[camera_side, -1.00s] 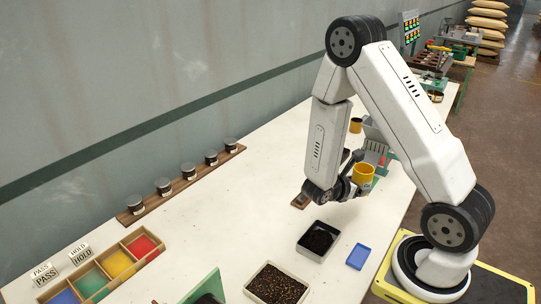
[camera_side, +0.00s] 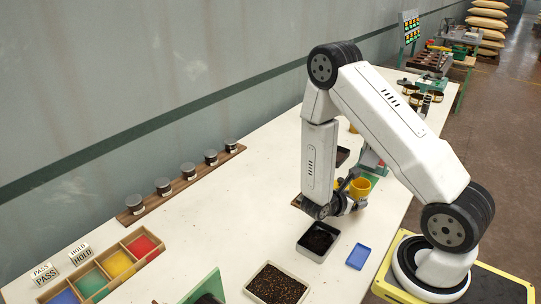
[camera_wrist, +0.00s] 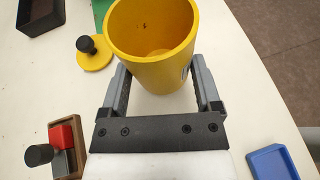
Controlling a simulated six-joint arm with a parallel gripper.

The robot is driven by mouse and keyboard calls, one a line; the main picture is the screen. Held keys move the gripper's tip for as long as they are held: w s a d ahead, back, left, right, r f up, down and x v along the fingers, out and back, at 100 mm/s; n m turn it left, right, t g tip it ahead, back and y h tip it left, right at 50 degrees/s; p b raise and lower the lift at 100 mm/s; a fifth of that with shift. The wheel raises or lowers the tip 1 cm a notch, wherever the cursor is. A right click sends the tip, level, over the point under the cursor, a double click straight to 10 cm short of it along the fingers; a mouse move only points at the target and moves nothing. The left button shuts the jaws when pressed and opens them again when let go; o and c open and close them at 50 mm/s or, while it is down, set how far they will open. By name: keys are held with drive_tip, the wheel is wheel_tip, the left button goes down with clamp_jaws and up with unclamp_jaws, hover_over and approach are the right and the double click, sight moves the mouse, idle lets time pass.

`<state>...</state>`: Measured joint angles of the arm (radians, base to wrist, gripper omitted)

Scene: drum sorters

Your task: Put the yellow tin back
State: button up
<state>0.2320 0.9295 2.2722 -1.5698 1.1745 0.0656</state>
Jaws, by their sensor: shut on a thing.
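The yellow tin (camera_side: 360,187) is open-topped and held upright between the fingers of my gripper (camera_side: 347,195). In the wrist view the tin (camera_wrist: 152,50) sits between the two grey fingers of my gripper (camera_wrist: 163,90). Its inside looks empty but for a few dark specks. A round yellow lid with a black knob (camera_wrist: 96,60) lies on the table just left of the tin. I cannot tell how far the tin's base is from the table.
A wooden holder (camera_wrist: 68,160) with a red block is at left in the wrist view. Jars stand on a wooden rack (camera_side: 185,183) by the wall. The table's middle is clear.

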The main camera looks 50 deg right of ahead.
drive_tip(key=shift+f, duration=1.3)
drive_tip(key=shift+f, duration=0.1)
drive_tip(key=o, duration=1.1)
drive_tip(key=shift+a, duration=0.1)
drive_tip(key=shift+v, duration=5.95)
